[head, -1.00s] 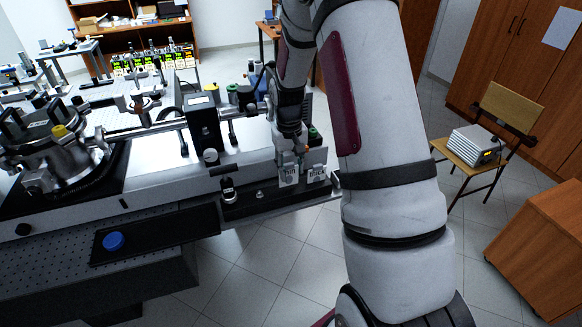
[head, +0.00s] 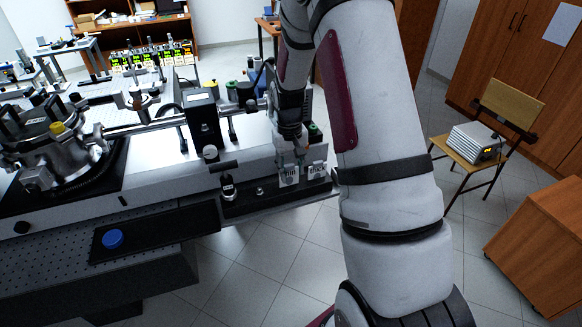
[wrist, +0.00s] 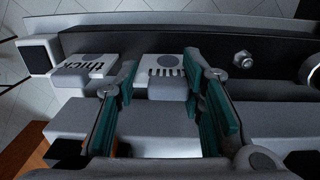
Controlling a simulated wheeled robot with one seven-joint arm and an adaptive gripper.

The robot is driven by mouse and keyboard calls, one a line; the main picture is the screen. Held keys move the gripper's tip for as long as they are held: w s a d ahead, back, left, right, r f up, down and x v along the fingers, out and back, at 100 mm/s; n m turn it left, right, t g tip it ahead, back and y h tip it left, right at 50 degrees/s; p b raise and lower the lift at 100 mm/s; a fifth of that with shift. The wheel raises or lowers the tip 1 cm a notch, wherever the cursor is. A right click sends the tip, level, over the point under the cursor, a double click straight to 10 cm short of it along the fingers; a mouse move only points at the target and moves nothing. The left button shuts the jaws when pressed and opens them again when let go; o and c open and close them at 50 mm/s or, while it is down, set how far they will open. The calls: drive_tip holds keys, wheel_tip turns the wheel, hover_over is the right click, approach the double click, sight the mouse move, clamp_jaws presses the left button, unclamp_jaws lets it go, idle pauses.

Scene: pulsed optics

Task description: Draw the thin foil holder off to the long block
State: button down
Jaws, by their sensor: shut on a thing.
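The thin foil holder (head: 289,176) is a pale plate marked "thin", standing at the right end of a long black block (head: 252,203). In the wrist view the thin holder (wrist: 163,67) has a round grey spot and inverted lettering. My gripper (head: 292,152) comes down on it from above. In the wrist view the teal-padded fingers of my gripper (wrist: 166,88) are on its two sides, shut on it. The thick foil holder (head: 316,171) stands close beside it; in the wrist view it is left of my fingers (wrist: 86,68). The holder's lower edge is hard to make out.
A tall black box (head: 204,120) stands behind. A blue cap (head: 113,238) lies on a dark tray. Floor is open in front of the bench.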

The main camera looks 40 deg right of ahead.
drive_tip(key=shift+f, duration=0.1)
idle(0.3)
drive_tip(key=shift+f, duration=0.55)
drive_tip(key=c, duration=1)
unclamp_jaws()
drive_tip(key=shift+r, duration=0.15)
drive_tip(key=r, duration=1)
drive_tip(key=shift+w+a+r, duration=0.15)
drive_tip(key=shift+a+r, duration=0.05)
drive_tip(key=shift+r, duration=0.2)
drive_tip(key=shift+r+p, duration=0.4)
drive_tip(key=shift+r, duration=2.05)
